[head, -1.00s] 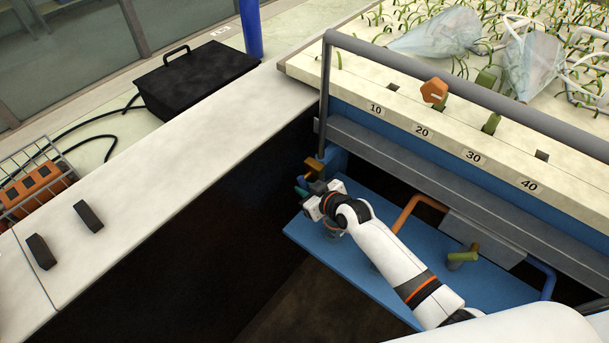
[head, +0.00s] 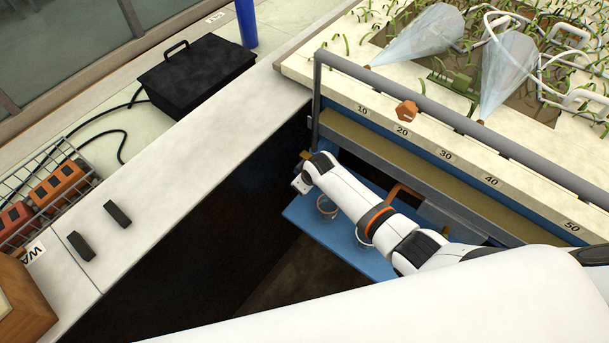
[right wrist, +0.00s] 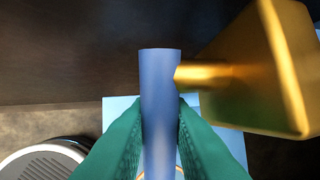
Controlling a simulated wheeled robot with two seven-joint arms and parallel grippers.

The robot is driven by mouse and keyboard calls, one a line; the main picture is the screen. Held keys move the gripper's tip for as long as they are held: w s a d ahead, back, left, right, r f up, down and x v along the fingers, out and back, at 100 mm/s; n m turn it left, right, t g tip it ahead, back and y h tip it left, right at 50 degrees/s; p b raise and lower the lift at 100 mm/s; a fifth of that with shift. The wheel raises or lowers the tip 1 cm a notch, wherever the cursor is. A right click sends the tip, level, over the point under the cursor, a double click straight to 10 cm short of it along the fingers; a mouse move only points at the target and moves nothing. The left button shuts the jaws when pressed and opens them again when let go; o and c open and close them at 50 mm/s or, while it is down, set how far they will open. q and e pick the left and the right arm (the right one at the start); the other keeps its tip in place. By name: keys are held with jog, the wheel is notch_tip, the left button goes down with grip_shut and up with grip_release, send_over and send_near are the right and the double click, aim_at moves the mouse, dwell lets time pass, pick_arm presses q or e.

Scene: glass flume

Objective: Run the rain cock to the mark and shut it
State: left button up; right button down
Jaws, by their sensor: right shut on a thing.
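In the right wrist view my right gripper (right wrist: 160,112) has its teal fingers shut around an upright blue lever (right wrist: 160,75). A brass cock part (right wrist: 265,75) joins the lever's right side by a short stem. In the head view, my wrist is at the left end of the blue shelf and hides the fingers and lever; a bit of brass (head: 304,155) shows beside it. The numbered scale (head: 424,146) runs from 10 to 50 along the bed's edge. An orange hexagonal piece (head: 406,110) stands near 20. My left gripper is out of view.
A grey rail (head: 440,108) runs above a brown-tinted channel (head: 385,155). Two clear vessels (head: 327,207) stand on the blue shelf (head: 300,211). Clear cones (head: 425,35) lie among seedlings. A black box (head: 197,75) and wire basket (head: 45,190) are left.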

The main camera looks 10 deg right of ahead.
dwell(0.3)
jog(key=c, duration=1.6)
grip_release()
jog(key=p+v, duration=0.1)
jog(key=v, duration=1.1)
